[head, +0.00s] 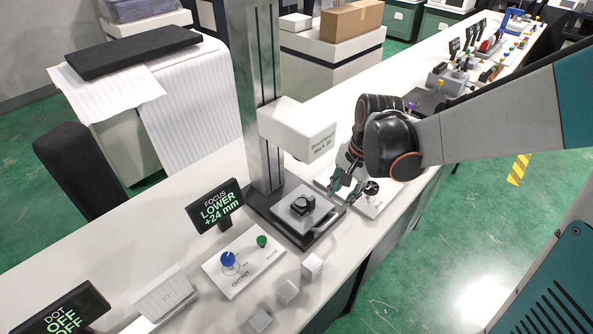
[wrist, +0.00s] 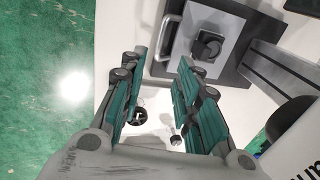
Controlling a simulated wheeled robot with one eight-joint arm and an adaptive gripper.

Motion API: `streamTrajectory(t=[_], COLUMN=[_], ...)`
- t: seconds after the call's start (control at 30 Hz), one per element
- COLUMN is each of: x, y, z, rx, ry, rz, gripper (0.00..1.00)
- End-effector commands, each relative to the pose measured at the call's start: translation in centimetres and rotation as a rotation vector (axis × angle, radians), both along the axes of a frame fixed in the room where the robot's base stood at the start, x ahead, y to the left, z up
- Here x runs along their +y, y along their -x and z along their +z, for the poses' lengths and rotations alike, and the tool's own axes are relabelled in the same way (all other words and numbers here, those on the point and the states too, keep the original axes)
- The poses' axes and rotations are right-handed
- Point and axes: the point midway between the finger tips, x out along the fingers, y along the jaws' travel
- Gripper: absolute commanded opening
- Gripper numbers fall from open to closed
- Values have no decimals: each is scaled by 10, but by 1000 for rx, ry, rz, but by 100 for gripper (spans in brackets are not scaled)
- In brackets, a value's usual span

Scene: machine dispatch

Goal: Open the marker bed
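The marker bed (head: 291,226) is a grey plate on the dark base of the column machine in the head view. A small black block (head: 303,205) sits on it. In the wrist view the bed (wrist: 222,20) is at the top, with the black block (wrist: 207,46) on it and a bar handle (wrist: 165,38) on its left side. My gripper (head: 346,187) is beside the machine, above a white panel with a black knob (head: 371,187). In the wrist view my gripper (wrist: 160,75) has its fingers spread apart with nothing between them. The handle lies beyond the fingertips, apart from them.
The marking head (head: 297,128) hangs from the column (head: 261,90) above the bed. A focus display (head: 216,207) and an output panel (head: 243,268) with blue and green knobs stand left. Several small white blocks (head: 312,267) lie in front. Green floor lies beyond the table edge.

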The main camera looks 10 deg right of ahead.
Motion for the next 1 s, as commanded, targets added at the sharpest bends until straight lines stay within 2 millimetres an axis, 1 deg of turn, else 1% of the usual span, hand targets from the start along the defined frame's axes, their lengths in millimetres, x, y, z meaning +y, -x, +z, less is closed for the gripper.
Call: streamTrajectory(t=[0.03, 0.2, 0.4, 0.5, 0.6, 0.7, 0.83, 1.0], x=[1, 5, 9, 11, 12, 13, 13, 13], y=[-2, -7, -12, -14, -16, -17, -18, -18], z=[-12, -45, -83, -98, -109, -116, -120, -120], rx=[0, 0, -2, -2, -2, -2, -2, -2], ry=[0, 0, 0, 0, 0, 1, 1, 0], rz=[2, 2, 2, 2, 2, 3, 3, 2], gripper=[30, 30, 30, 30, 30, 30, 30, 30])
